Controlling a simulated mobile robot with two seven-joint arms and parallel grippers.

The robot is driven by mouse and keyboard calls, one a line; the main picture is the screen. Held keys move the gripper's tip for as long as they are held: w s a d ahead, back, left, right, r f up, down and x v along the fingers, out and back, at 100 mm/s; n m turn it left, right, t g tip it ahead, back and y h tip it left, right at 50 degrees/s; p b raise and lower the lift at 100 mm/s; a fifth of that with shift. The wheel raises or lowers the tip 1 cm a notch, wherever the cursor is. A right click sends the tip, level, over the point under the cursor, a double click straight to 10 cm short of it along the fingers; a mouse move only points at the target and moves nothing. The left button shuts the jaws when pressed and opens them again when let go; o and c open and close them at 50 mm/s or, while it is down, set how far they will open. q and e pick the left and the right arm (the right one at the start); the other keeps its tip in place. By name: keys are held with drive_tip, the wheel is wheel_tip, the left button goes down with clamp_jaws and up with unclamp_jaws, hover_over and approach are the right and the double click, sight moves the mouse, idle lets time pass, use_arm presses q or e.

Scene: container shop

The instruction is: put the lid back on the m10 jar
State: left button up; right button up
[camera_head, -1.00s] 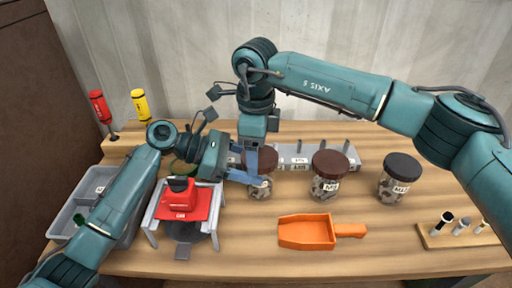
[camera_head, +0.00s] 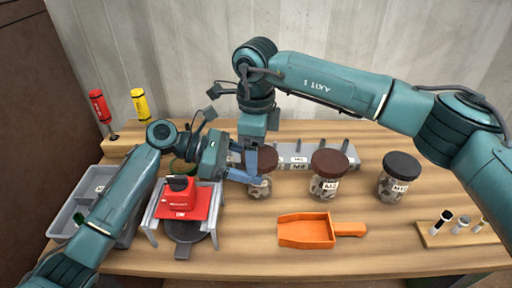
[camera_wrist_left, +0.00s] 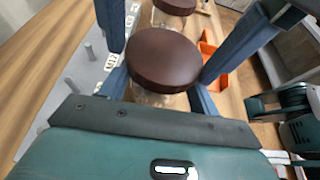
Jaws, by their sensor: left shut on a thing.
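A clear jar (camera_head: 262,192) with a dark brown lid (camera_head: 263,157) stands left of two other jars; its label is hidden or unreadable. The lid sits over the jar mouth and also shows in the left wrist view (camera_wrist_left: 163,60). My left gripper (camera_head: 255,182) comes in from the left and is shut on this jar's body, below the lid. My right gripper (camera_head: 260,150) points down from above, its fingers on either side of the lid. Whether they press on the lid is unclear. Whether the lid is fully seated cannot be told.
A brown-lidded jar (camera_head: 328,174) and a black-lidded jar (camera_head: 398,178) stand to the right. An orange scoop (camera_head: 307,231) lies in front. A red device (camera_head: 186,203) on a stand is close to my left arm.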

use_arm(q)
drive_tip(key=shift+r, duration=0.25)
use_arm(e)
drive_tip(key=shift+s+f, duration=0.25)
drive_tip(key=shift+f, duration=0.3)
use_arm(q)
drive_tip(key=shift+w+f, duration=0.1)
drive_tip(key=shift+f, duration=0.05)
use_arm(e)
drive_tip(key=shift+w+r, duration=0.1)
drive_tip(key=shift+r, duration=2.05)
drive_tip(key=shift+c, duration=0.5)
drive_tip(key=c, duration=1.3)
drive_tip(key=shift+f, duration=0.1)
drive_tip(key=shift+f, duration=1.05)
